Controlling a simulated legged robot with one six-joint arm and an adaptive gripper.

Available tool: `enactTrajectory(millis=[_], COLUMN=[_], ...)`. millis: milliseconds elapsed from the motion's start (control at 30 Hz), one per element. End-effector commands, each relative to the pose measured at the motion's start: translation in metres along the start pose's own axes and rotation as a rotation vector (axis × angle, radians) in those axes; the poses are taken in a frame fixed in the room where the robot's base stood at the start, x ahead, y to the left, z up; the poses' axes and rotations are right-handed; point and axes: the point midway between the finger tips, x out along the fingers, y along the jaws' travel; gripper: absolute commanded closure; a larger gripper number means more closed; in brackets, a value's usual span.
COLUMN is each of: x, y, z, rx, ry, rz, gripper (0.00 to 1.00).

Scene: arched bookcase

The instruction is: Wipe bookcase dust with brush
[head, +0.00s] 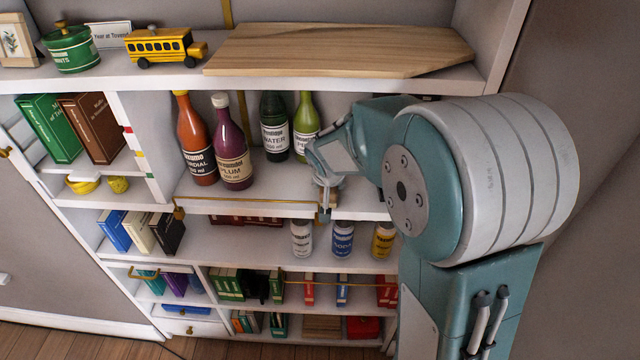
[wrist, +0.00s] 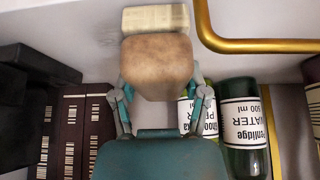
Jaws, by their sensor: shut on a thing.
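In the wrist view, my gripper (wrist: 158,95) is shut on the brush, its two fingers on either side of the brown block (wrist: 157,65). The brush's cream bristles (wrist: 155,18) show beyond the block, over a pale surface. In the head view, my gripper (head: 326,180) is at the bottle shelf of the bookcase (head: 270,195), to the right of the bottles and near the shelf's front edge. The brush is mostly hidden there. I cannot tell whether the bristles touch the bookcase, and no dust is clearly visible.
A red bottle (head: 196,140), a plum bottle (head: 231,145), a dark green bottle (head: 274,128) and a light green bottle (head: 305,125) stand left of my gripper. A brass rail (head: 250,200) runs along the shelf front. Several jars and books fill lower shelves.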

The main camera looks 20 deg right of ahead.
Motion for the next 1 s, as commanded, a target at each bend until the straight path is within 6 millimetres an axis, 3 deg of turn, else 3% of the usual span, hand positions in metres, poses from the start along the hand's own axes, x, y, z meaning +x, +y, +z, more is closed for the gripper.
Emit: enactTrajectory(millis=[1000], x=[0.002], y=[0.057], z=[0.001], rx=[0.003], ry=[0.000], rz=[0.001], gripper=[0.79])
